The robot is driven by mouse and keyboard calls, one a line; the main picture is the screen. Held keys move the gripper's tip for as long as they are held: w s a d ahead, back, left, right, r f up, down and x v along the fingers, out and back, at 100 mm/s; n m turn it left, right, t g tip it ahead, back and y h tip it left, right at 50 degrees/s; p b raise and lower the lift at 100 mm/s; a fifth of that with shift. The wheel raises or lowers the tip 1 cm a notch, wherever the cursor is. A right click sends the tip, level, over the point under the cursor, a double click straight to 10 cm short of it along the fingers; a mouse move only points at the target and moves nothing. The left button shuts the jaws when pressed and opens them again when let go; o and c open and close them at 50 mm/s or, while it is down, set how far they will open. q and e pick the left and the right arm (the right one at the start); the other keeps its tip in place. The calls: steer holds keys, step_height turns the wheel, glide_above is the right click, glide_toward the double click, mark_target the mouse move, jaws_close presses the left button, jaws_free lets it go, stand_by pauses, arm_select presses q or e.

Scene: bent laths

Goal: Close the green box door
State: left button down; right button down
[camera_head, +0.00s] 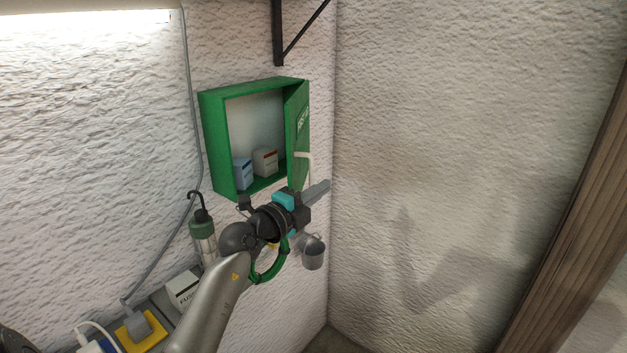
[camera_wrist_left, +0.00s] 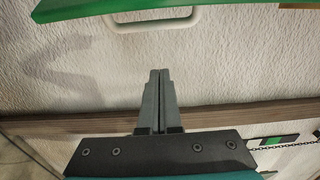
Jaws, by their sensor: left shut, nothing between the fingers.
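The green box (camera_head: 212,140) hangs on the left wall with its front open. Its green door (camera_head: 297,125) is hinged on the right side and stands swung outward, with white lettering and a pale handle (camera_head: 305,157) near its lower part. My left gripper (camera_head: 325,187) is just below and to the right of the door, its fingers shut and empty. In the left wrist view the green door's edge (camera_wrist_left: 110,8) crosses the top, with the white handle (camera_wrist_left: 152,22) beyond the shut fingertips. A gap shows between fingertips and handle. My right gripper is not in view.
Small cartons (camera_head: 265,162) stand inside the box. A green lamp (camera_head: 202,235) hangs on a hook at left, and a grey bucket (camera_head: 312,252) hangs below the gripper. A black bracket (camera_head: 279,35) is above. The right wall is bare.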

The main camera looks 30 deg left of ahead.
arm_select(q)
steer(key=shift+w+a+b, duration=0.3)
steer(key=shift+w+a, duration=0.4)
steer(key=shift+a, duration=0.2)
steer(key=shift+w+a+b, duration=0.25)
steer(key=shift+w+a, duration=0.4)
steer(key=shift+a, duration=0.2)
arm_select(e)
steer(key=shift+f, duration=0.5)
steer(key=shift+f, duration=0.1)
